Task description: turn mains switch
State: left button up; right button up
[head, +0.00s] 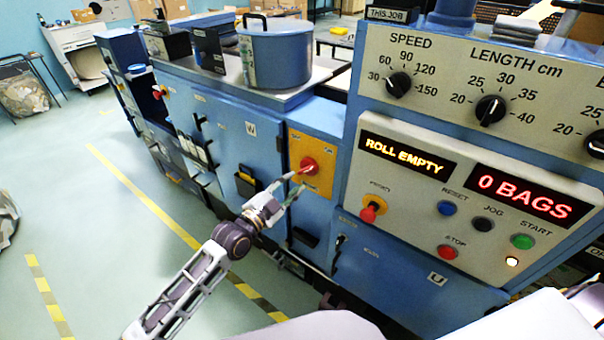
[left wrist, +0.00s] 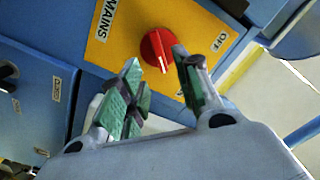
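The mains switch (head: 309,166) is a red rotary knob on a yellow plate (head: 298,147) on the blue machine front. In the left wrist view the knob (left wrist: 157,49) shows a white pointer line, with the labels MAINS and OFF on the plate (left wrist: 197,22). My left gripper (head: 292,184) is just in front of the knob. Its green-padded fingers (left wrist: 161,88) are spread apart, with the knob beyond and between their tips. I cannot tell whether a finger touches it. My right gripper is not in view.
The control panel (head: 470,180) stands right of the switch, with lit displays reading ROLL EMPTY and 0 BAGS. A red-and-yellow knob (head: 373,208) and push buttons sit on it. A blue pot (head: 275,55) stands on the machine top.

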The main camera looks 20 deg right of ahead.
aim_at(305, 172)
pick_arm(q)
jog(key=shift+x, duration=3.15)
grip_shut()
